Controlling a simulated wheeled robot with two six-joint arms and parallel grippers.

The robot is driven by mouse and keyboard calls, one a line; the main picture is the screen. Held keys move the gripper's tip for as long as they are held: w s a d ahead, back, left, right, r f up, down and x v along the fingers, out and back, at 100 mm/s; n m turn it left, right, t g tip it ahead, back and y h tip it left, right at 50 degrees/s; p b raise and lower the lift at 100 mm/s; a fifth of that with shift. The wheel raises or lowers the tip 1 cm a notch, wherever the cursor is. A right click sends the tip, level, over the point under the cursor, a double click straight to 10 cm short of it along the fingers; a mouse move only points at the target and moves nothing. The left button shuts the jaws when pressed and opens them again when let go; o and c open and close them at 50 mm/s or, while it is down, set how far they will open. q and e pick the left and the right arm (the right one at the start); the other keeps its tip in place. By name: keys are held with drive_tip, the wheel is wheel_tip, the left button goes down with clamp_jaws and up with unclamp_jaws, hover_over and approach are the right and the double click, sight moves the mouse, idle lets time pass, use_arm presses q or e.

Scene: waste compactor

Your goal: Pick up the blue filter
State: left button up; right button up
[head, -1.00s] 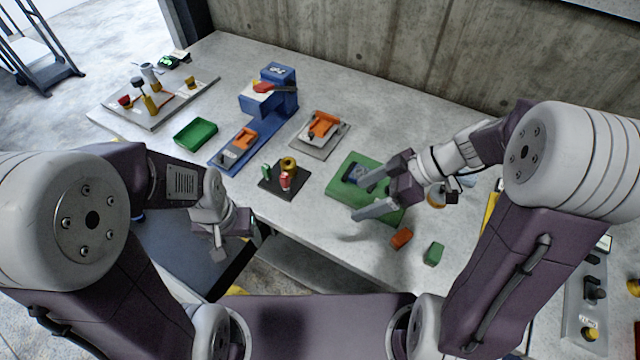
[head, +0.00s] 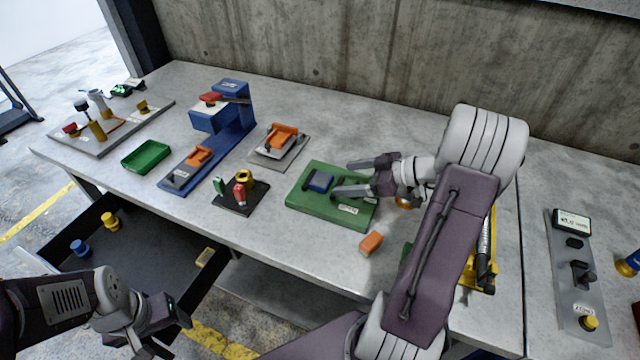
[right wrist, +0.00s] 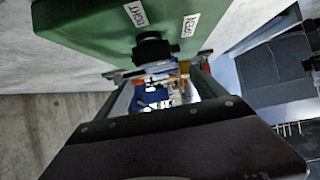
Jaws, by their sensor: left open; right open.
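A blue round part (head: 80,248) lies in the open dark drawer (head: 150,262) at the lower left. I cannot tell which of the two is the filter. The right wrist view shows the green board (right wrist: 95,28) close by at the top. My left gripper (head: 165,325) is open and empty in front of the drawer.
A yellow round part (head: 110,221) is in the drawer. A black plate with small parts (head: 241,196), an orange block (head: 371,243), a blue press (head: 222,115) and a green tray (head: 146,157) stand on the table. A concrete wall (head: 330,70) closes the back.

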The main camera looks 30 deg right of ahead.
sight(323, 180)
drive_tip(key=shift+x, duration=1.25)
drive_tip(key=p+x, duration=0.1)
drive_tip(key=x, duration=0.4)
drive_tip(key=shift+r, duration=0.1)
drive_tip(key=c, duration=1.5)
drive_tip(key=shift+r, duration=0.1)
drive_tip(key=r, duration=0.3)
drive_tip(key=s+r, duration=0.1)
drive_tip(key=shift+d+r, duration=0.2)
drive_tip(key=shift+r, duration=0.05)
drive_tip(key=s+d+r, duration=0.3)
drive_tip(key=s+r, duration=0.3)
drive_tip(key=s, duration=0.4)
drive_tip(key=shift+d+r+b, duration=0.15)
drive_tip(key=shift+d+b, duration=0.05)
drive_tip(key=shift+b, duration=0.25)
